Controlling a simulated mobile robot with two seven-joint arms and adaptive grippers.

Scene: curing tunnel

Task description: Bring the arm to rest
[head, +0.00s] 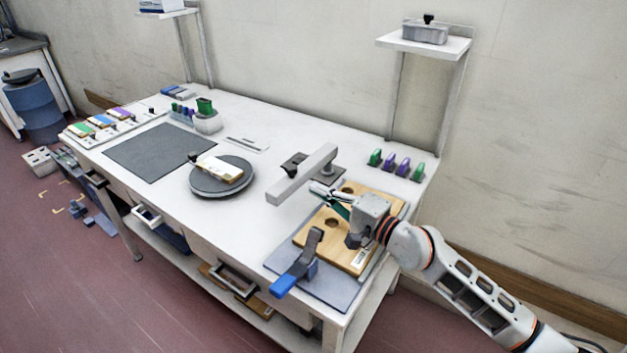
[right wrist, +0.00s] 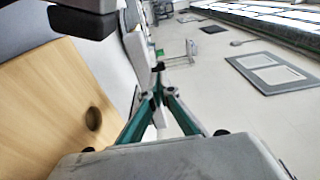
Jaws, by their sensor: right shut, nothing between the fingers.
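My right arm comes in from the lower right in the head view. My right gripper (head: 322,191) is over the wooden board (head: 345,258) at the right end of the workbench, close to the light grey bar (head: 302,175). I cannot tell whether it touches the bar. In the right wrist view the teal fingers of my right gripper (right wrist: 157,92) meet at their tips with nothing between them. The wooden board with a round hole also fills the left of that view (right wrist: 45,100). My left arm and gripper are not in view.
A blue-handled clamp (head: 295,268) stands at the board's front left. A round turntable (head: 205,183) bears a small block. Several green and purple pieces (head: 389,162) stand at the back right, below a raised shelf (head: 440,46). The bench's front middle (head: 225,220) is clear.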

